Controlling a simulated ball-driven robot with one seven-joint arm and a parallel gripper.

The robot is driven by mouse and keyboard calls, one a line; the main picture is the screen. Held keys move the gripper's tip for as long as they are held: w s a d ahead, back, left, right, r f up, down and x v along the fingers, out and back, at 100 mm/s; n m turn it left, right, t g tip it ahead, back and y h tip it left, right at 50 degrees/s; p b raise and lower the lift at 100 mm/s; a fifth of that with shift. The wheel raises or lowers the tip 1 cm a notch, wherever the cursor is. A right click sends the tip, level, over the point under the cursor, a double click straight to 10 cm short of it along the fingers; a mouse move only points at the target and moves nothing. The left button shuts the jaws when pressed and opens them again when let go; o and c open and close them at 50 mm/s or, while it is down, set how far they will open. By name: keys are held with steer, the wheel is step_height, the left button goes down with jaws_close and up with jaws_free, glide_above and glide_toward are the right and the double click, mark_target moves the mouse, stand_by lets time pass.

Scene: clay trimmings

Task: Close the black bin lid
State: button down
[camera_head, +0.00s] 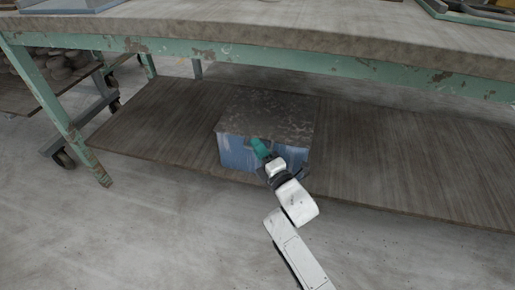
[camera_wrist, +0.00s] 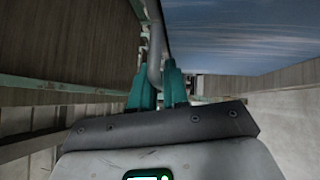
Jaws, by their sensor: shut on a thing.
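The bin is a blue box (camera_head: 234,155) on the low wooden shelf, with a dark, worn, speckled lid (camera_head: 265,112) lying across its top. From the head view the lid looks flat and down on the box; any small gap at its front edge cannot be made out. My gripper (camera_head: 259,148), with teal fingers, is at the front of the box, just under the lid's front edge. In the wrist view my gripper (camera_wrist: 160,78) is shut on a grey bar-like handle (camera_wrist: 155,40). The blue front wall (camera_wrist: 240,35) fills the upper right there.
The workbench top (camera_head: 330,28) with its green frame rail (camera_head: 330,62) hangs over the shelf. A green leg (camera_head: 70,135) stands at the left. The shelf (camera_head: 390,165) is bare on both sides of the box.

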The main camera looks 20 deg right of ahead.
steer(key=shift+f, duration=0.45)
steer(key=c, duration=1.3)
jaws_free()
steer(key=shift+r, duration=0.1)
steer(key=shift+s+d, duration=0.1)
steer(key=shift+s, duration=0.15)
steer(key=p+v, duration=0.5)
steer(key=v, duration=0.5)
steer(key=shift+s, duration=0.2)
